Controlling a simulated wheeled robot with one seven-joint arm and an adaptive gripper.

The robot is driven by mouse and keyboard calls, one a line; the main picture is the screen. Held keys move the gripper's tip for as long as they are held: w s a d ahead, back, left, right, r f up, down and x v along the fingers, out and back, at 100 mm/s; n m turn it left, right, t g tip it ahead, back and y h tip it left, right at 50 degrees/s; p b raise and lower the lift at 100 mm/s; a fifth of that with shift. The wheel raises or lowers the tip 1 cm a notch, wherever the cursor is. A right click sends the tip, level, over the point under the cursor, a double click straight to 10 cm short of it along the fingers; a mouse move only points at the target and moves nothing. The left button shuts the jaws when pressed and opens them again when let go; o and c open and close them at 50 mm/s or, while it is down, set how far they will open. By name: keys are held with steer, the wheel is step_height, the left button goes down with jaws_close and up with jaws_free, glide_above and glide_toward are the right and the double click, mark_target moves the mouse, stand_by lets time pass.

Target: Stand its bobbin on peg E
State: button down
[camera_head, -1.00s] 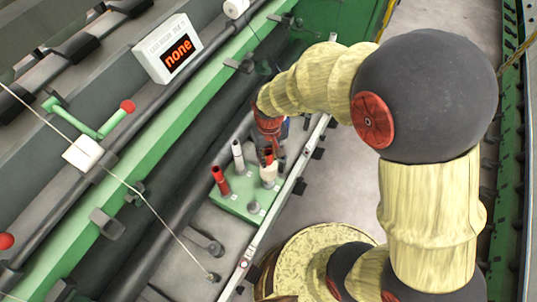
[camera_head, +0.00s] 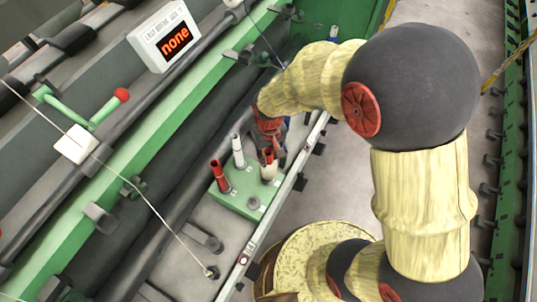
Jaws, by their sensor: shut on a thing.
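My gripper (camera_head: 273,143) points down over the back right of a green board (camera_head: 232,199). It is shut, but its fingertips are small and partly hidden by my wrist. A cream bobbin with a red top (camera_head: 268,169) stands upright, directly below or between the fingers. I cannot tell whether this is the held thing or whether it touches the board. A red bobbin (camera_head: 221,177) and a slim white-grey one (camera_head: 238,151) stand upright on the board's left side. A short grey peg (camera_head: 253,203) is bare near the front. No peg letters are readable.
A metal rail (camera_head: 268,225) runs close along the board's right side. A dark roller (camera_head: 190,160) and green beam (camera_head: 130,155) lie to the left. A thin pale cord (camera_head: 160,215) ends in front of the board.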

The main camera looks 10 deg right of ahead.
steer(key=shift+f, duration=0.25)
stand_by(0.6)
steer(key=c, duration=1.5)
jaws_free()
steer(key=shift+c, duration=0.2)
steer(key=shift+o, duration=0.3)
step_height(320, 180, up, 12)
steer(key=shift+d+f, duration=0.1)
steer(key=s+d+r+m+t, duration=0.1)
steer(key=s+d+r+t, duration=0.1)
steer(key=s+d+r, duration=0.4)
steer(key=s+d+r+m+t, duration=0.1)
steer(key=s+d+r+t, duration=0.2)
steer(key=r, duration=0.8)
steer(key=s+d, duration=0.2)
steer(key=s, duration=0.1)
steer(key=shift+d+r+m+t, duration=0.3)
steer(key=shift+d+m, duration=0.1)
